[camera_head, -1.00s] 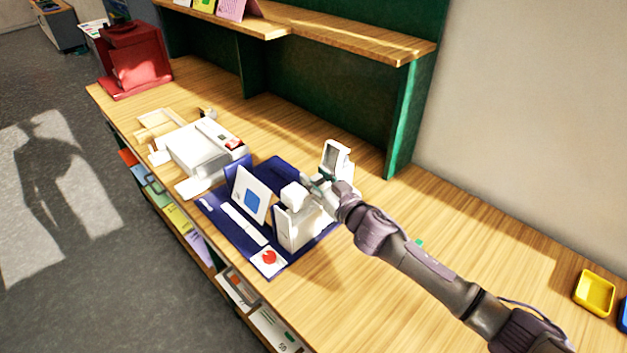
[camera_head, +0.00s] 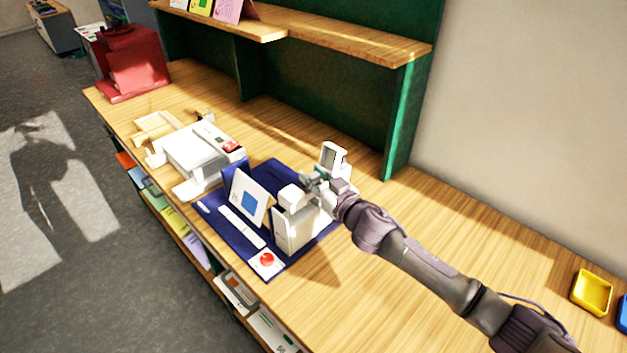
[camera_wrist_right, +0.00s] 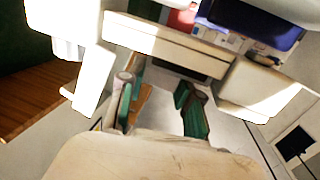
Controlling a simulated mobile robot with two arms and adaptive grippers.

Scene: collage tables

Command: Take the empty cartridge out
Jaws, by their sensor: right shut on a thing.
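A white machine (camera_head: 298,232) with a rounded head (camera_head: 291,197) stands on a dark blue mat (camera_head: 228,234). A white upright part (camera_head: 331,157) with a dark recess rises behind it. My right gripper (camera_head: 318,182) is at the machine's top, between the head and this upright part. In the right wrist view its green-padded fingers (camera_wrist_right: 160,108) stand apart, in front of white machine parts and a dark slot (camera_wrist_right: 185,62). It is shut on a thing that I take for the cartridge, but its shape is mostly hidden. My left gripper is not in view.
On the mat are a white panel with a blue square (camera_head: 249,197) and a card with a red dot (camera_head: 266,262). Another white machine (camera_head: 203,155) stands left of the mat. A green shelf wall (camera_head: 405,115) is behind. The table right of my arm is mostly clear, with a yellow tray (camera_head: 591,292).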

